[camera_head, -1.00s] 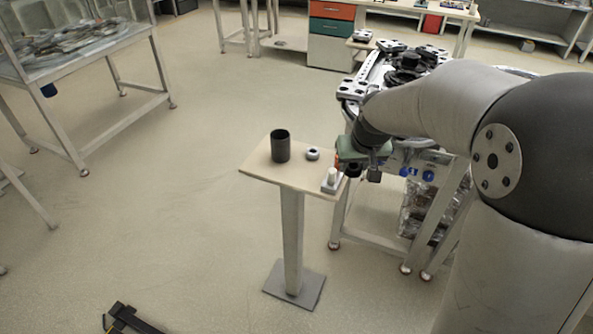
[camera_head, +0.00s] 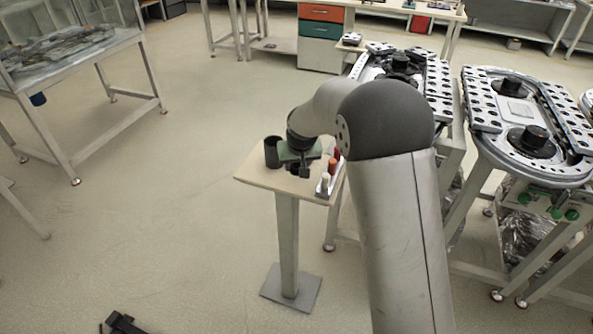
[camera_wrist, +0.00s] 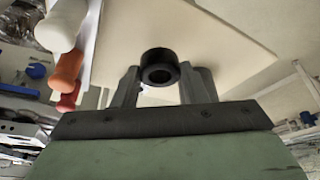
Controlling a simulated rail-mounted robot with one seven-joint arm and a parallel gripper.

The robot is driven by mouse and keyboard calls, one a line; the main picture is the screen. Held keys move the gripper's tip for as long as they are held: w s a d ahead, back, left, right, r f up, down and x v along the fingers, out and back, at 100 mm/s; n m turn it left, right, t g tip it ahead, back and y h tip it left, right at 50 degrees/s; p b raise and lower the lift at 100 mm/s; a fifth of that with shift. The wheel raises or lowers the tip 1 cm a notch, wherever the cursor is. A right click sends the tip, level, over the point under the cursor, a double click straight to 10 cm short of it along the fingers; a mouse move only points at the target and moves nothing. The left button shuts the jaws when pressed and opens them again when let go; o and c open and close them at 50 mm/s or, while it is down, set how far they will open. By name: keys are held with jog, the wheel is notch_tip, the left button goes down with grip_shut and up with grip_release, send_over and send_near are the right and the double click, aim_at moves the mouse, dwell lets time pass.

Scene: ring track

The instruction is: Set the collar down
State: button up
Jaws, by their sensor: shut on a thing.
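My gripper (camera_head: 300,172) is over the small pale table (camera_head: 258,180), close above its top. In the wrist view, the gripper (camera_wrist: 160,78) is shut on a black collar (camera_wrist: 159,66), a thick ring with a round hole, held between the fingertips. The pale tabletop (camera_wrist: 215,45) lies behind it. I cannot tell whether the collar touches the top. In the head view the gripper body largely hides the collar.
A black cup (camera_head: 272,152) stands just left of my gripper. To its right is a light holder (camera_head: 326,188) with white, orange and red pegs; it also shows in the wrist view (camera_wrist: 93,45). The table's front left corner is bare.

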aim_at(297, 168)
jog(key=shift+w+a+f, duration=0.15)
jog(key=shift+f, duration=1.5)
jog(key=shift+f, duration=0.2)
jog(key=o, duration=1.1)
jog(key=shift+r, duration=0.15)
